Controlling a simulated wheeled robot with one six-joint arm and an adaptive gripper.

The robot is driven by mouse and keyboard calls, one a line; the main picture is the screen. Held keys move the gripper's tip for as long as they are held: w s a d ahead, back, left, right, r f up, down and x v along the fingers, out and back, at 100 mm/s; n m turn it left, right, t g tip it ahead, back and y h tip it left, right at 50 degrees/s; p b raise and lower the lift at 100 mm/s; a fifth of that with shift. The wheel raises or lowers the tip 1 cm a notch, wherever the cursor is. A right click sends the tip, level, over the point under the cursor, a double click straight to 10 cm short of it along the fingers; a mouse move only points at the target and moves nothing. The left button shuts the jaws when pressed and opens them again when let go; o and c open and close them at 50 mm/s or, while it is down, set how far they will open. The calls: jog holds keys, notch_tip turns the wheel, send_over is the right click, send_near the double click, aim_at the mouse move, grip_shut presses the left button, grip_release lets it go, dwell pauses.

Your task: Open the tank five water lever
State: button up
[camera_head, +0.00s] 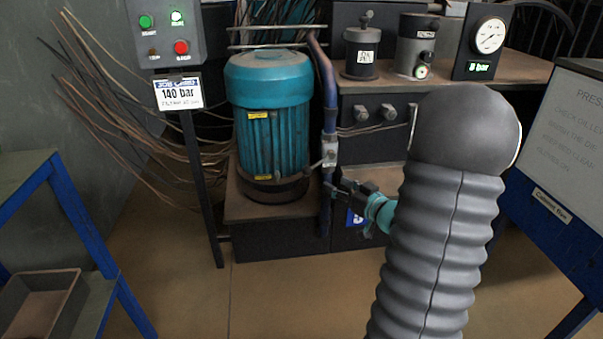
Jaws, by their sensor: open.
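A dark blue vertical pipe (327,95) runs down beside the teal motor (268,110). A small grey valve body (329,155) sits on this pipe. A blue number plate (355,218), partly covered by my arm, is on the cabinet front low and right of the pipe; its digit looks like a 5. My black gripper (334,187) is open at the pipe, just below the grey valve body. The water lever cannot be made out clearly and may be hidden by the gripper. I cannot tell whether the fingers touch anything.
My grey ribbed arm covers the right middle. A button box (165,33) and a 140 bar sign (179,93) stand on a post at left. A pressure gauge (489,36) stands on the bench. A blue-framed panel (560,150) is at right. The front floor is clear.

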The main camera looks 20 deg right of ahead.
aim_at(311, 173)
jog(key=shift+t+y, duration=0.3)
jog(key=shift+y, duration=0.6)
jog(key=x, duration=0.4)
jog(key=f+x, duration=0.1)
jog(key=x, duration=0.3)
jog(key=b+x, duration=0.1)
jog(key=x, duration=0.3)
jog(key=shift+w+a+f, duration=0.1)
jog(key=shift+w+f, duration=0.05)
jog(key=shift+f, duration=0.1)
grip_shut()
